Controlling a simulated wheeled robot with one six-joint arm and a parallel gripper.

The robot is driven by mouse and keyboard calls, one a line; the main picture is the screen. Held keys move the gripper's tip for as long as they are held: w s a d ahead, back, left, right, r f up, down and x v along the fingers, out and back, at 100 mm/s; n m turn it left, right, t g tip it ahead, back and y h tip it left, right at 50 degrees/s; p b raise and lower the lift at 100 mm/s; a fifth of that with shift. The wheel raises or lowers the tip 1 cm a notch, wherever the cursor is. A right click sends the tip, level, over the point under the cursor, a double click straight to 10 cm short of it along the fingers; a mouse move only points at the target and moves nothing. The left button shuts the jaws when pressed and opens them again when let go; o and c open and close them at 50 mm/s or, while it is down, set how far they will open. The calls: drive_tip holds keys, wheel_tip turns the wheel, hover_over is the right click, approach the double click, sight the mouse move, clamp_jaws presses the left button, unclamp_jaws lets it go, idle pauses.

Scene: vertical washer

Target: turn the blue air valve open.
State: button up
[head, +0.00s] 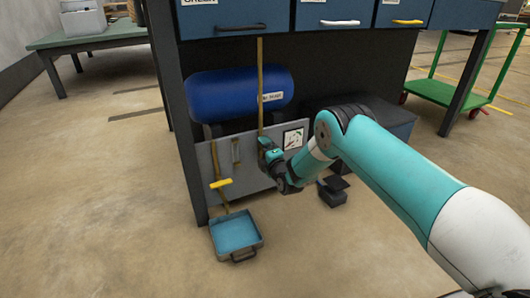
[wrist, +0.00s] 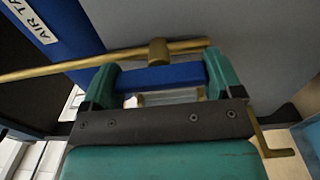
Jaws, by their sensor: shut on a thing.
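The blue air valve handle (wrist: 163,77) lies between the two green fingers of my gripper (wrist: 160,70) in the wrist view. My gripper is shut on it, with a finger at each end. A brass valve stem (wrist: 158,50) and brass pipe (wrist: 60,68) run just beyond the handle, the pipe crossing the picture. In the head view my gripper (head: 266,151) is at the vertical brass pipe (head: 260,85), in front of the grey panel; the blue handle is hidden there by the gripper.
A blue air tank (head: 230,92) sits above the panel (head: 240,180). A yellow-handled valve (head: 220,183) is left of my gripper, above a blue tray (head: 234,229) on the floor. Drawers hang overhead and a dark table leg (head: 178,120) stands left. The floor in front is open.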

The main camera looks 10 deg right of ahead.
idle(0.3)
drive_tip(key=o, duration=0.7)
drive_tip(key=shift+o, duration=0.2)
drive_tip(key=p+v, duration=1.7)
drive_tip(key=p, duration=0.4)
drive_tip(key=shift+s, duration=0.25)
